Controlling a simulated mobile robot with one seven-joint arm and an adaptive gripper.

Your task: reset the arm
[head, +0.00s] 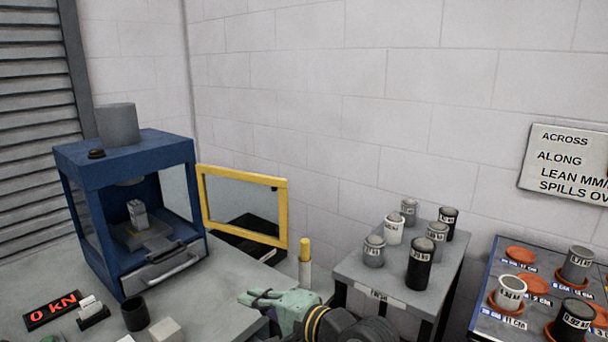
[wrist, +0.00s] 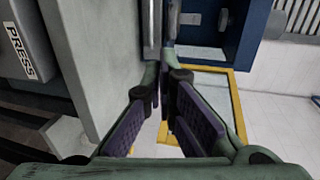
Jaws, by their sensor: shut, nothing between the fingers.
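My gripper (head: 252,296) is at the bottom middle of the head view, pointing left, low in front of the bench and the grey table. In the wrist view my gripper (wrist: 163,82) shows its green fingers with purple pads, the tips together and nothing held between them. The rest of my arm runs out of the bottom of the head view.
A blue press (head: 126,160) with its yellow-framed door (head: 284,213) swung open stands on the left bench (head: 60,270). A grey table (head: 365,272) holds several lidded pots. A dark-topped table (head: 487,312) at right holds more pots. A yellow-topped post (head: 305,265) stands behind my gripper.

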